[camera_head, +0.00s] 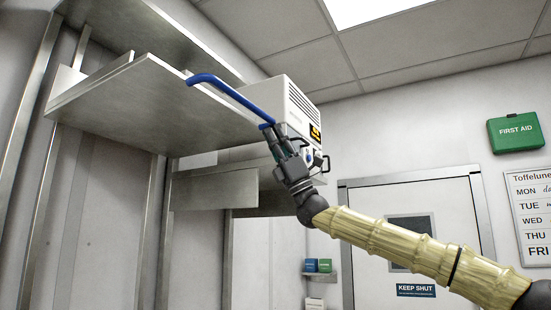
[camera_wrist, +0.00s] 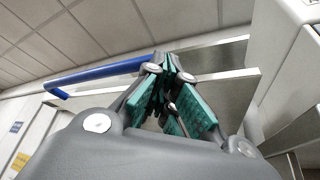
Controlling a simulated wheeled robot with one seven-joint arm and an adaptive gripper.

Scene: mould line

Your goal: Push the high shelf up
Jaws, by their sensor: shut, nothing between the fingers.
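The high shelf (camera_head: 150,108) is a grey metal panel at the upper left of the head view, seen from below. A blue bar handle (camera_head: 232,92) runs along its right edge and bends at its left end. My gripper (camera_head: 272,135) is at the lower right end of the blue bar, pointing up. In the wrist view my gripper's green-padded fingers (camera_wrist: 166,68) are shut and empty, close to the end of the blue bar (camera_wrist: 105,72). I cannot tell whether they touch it. A metal edge of the shelf passes behind the fingers.
A white machine with a small display (camera_head: 285,105) stands just behind my gripper. A lower metal panel (camera_head: 215,188) is under the high shelf. Another metal plate (camera_head: 150,30) is above it. A door (camera_head: 440,235) and a green first aid box (camera_head: 516,133) are at the right.

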